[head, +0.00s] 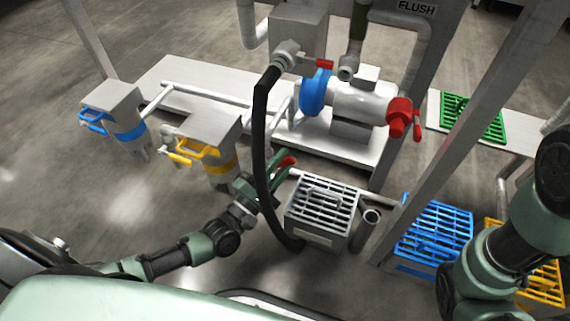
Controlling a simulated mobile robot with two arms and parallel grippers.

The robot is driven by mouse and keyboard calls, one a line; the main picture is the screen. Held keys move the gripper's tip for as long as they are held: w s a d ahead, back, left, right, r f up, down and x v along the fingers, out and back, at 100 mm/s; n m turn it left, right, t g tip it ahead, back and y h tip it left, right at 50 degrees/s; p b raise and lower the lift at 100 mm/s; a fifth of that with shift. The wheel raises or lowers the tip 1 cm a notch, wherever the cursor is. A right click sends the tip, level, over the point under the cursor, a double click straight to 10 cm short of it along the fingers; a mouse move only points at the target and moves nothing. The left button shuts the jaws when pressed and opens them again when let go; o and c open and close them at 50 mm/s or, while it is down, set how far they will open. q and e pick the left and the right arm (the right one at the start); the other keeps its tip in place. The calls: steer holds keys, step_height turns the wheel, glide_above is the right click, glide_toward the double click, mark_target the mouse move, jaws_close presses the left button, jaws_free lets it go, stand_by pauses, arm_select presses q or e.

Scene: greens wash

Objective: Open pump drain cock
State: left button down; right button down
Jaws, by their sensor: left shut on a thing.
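The pump has a blue front (316,93), a pale body (360,103) and a red end piece (399,117), on a white bench. A small red lever (287,161), which looks like the drain cock's handle, shows low in front of the bench. My left gripper (279,172) is at this lever and shut on it. The fingers and a black hose partly hide the cock, and its valve body cannot be made out. My right arm is at the right edge; its gripper is not in view.
The black hose (260,150) hangs down beside my left wrist. A grey slatted crate (320,210) stands just right of it. Blue (434,232) and green (473,117) grates lie to the right. Blue-banded (127,130) and yellow-banded (222,160) housings stand left.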

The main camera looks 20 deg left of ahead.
stand_by(0.4)
arm_select(q)
steer(key=c, duration=1.3)
jaws_free()
steer(key=p+v, duration=0.3)
steer(key=v, duration=0.5)
